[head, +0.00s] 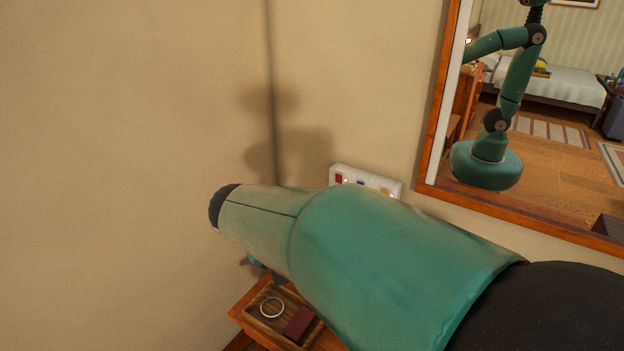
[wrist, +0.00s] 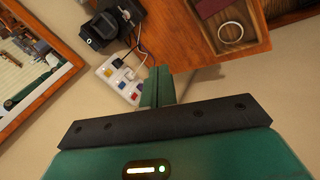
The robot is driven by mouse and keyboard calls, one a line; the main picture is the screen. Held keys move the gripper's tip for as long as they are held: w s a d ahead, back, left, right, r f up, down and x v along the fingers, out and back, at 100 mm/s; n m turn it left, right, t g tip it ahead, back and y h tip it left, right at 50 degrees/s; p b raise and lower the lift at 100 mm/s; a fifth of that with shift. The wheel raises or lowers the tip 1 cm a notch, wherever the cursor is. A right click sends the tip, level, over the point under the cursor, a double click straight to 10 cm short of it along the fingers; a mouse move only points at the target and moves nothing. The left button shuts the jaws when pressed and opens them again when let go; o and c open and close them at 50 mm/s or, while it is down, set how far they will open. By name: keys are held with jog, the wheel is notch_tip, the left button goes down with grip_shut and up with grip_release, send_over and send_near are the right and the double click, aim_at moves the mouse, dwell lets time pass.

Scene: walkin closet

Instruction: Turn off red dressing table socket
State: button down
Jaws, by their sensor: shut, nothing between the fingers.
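A white socket strip (head: 366,183) is on the wall beside the mirror, partly hidden by my arm. Its red switch (head: 341,179) is at the left end in the head view, with blue and yellow ones further right. In the wrist view the socket strip (wrist: 108,73) appears tilted, with coloured switches and a white cable plugged in. My gripper (wrist: 158,82) is shut and empty, its fingertips just right of the strip's lower end in that view. I cannot tell whether they touch it. In the head view the arm hides most of the gripper.
A wooden dressing table (head: 242,310) stands below, with a tray (head: 256,328) holding a ring (head: 272,307) and a dark red box (head: 299,324). A wood-framed mirror (head: 432,110) hangs at the right. A black device (wrist: 103,28) with cables sits near the strip. Bare wall fills the left.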

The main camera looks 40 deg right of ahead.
aim_at(338, 177)
jog(key=w+d+f+g+h, duration=0.1)
jog(key=w+d+f+h, duration=0.1)
jog(key=w+d+h, duration=0.45)
jog(key=w+d+f+g+h, duration=0.15)
jog(key=w+d, duration=0.25)
jog(key=d, duration=0.5)
jog(key=w+d+f+n+t+h, duration=0.3)
jog(key=w+d+f+n+t, duration=0.2)
jog(key=w+f, duration=0.4)
jog(key=shift+w+d+f+t+h, duration=0.2)
jog(key=shift+w+d+t+h, duration=0.1)
jog(key=shift+w+d+t, duration=0.55)
jog(key=shift+s+a, duration=0.1)
jog(key=x, duration=1.3)
jog(key=shift+w+d+r, duration=0.1)
jog(key=shift+w+d, duration=0.1)
jog(key=shift+d, duration=0.15)
